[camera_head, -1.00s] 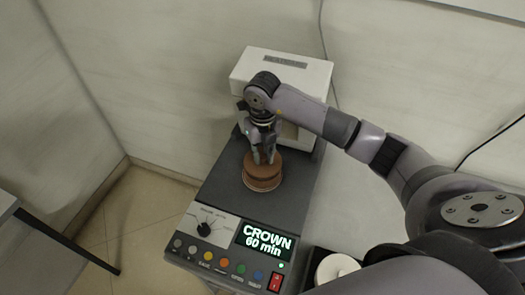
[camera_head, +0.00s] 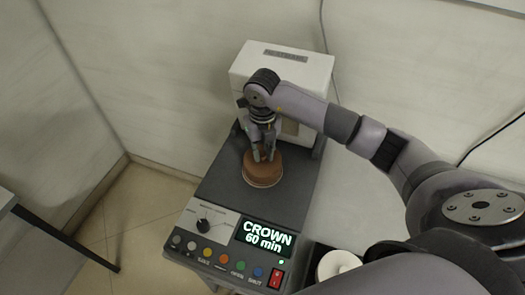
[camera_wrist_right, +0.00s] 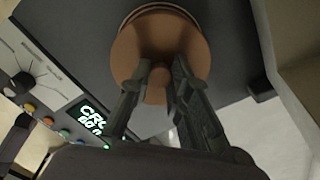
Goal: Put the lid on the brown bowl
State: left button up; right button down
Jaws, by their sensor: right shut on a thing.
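The brown lid (camera_head: 272,166) sits at the top of the brown bowl (camera_head: 262,181), which stands on the dark top of the machine. In the right wrist view the round lid (camera_wrist_right: 130,55) covers nearly all of the bowl, and a thin arc of the bowl's edge (camera_wrist_right: 158,7) shows beyond it. I cannot tell whether a small gap is left between them. My right gripper (camera_head: 263,155) points down from above. Its fingers are shut around the lid's knob (camera_wrist_right: 157,85). My left gripper is in neither view.
The dark machine top (camera_head: 222,180) has free room around the bowl. A white box-shaped unit (camera_head: 290,65) stands close behind. A front panel has a lit display (camera_head: 265,237) and several buttons. A white round item (camera_head: 338,264) is at the lower right.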

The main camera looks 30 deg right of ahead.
jog(key=shift+f+b, duration=0.35)
jog(key=shift+b, duration=0.05)
dwell(1.0)
jog(key=c, duration=1.4)
grip_release()
jog(key=o, duration=0.5)
jog(key=shift+c, duration=0.2)
jog(key=shift+r, duration=0.1)
jog(key=shift+r+p, duration=2.25)
jog(key=shift+r, duration=1.2)
